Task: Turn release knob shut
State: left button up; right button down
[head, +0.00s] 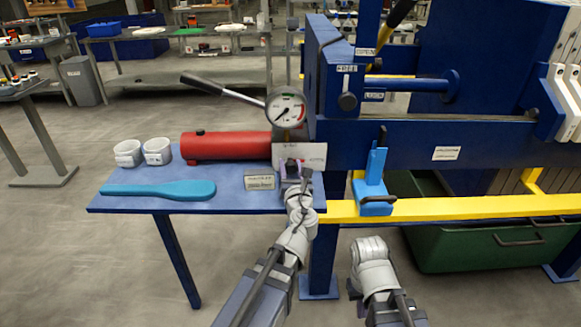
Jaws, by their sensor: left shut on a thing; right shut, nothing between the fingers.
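The red hand pump (225,146) lies on the blue side table, with a pressure gauge (286,108) above its right end. My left gripper (291,168) is at the pump's right end, in front of a white plate. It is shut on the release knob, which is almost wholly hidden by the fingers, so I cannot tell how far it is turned. My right gripper (369,244) is shut and empty, low in front of the press, apart from everything.
A blue paddle (160,190), two white cups (157,151) and a small label plate (259,182) are on the blue table (235,204). The pump's lever (222,88) slants up left. The press's blue beam and yellow rail (460,205) stand right, above a green bin (480,250).

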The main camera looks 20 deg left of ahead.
pick_arm(q)
grip_shut()
jog(key=n+p, duration=0.1)
jog(key=n, duration=0.2)
jog(key=shift+r+n, duration=0.1)
jog(key=shift+n, duration=0.3)
jog(key=n+h, duration=0.1)
jog(key=n, duration=0.3)
jog(key=shift+a+g+p, duration=0.1)
jog(key=shift+g+p, duration=0.3)
jog(key=n, duration=0.4)
jog(key=shift+h, duration=0.3)
jog(key=n, duration=0.4)
jog(key=shift+n+h+p, duration=0.3)
jog(key=shift+h+p, duration=0.05)
jog(key=shift+h, duration=0.05)
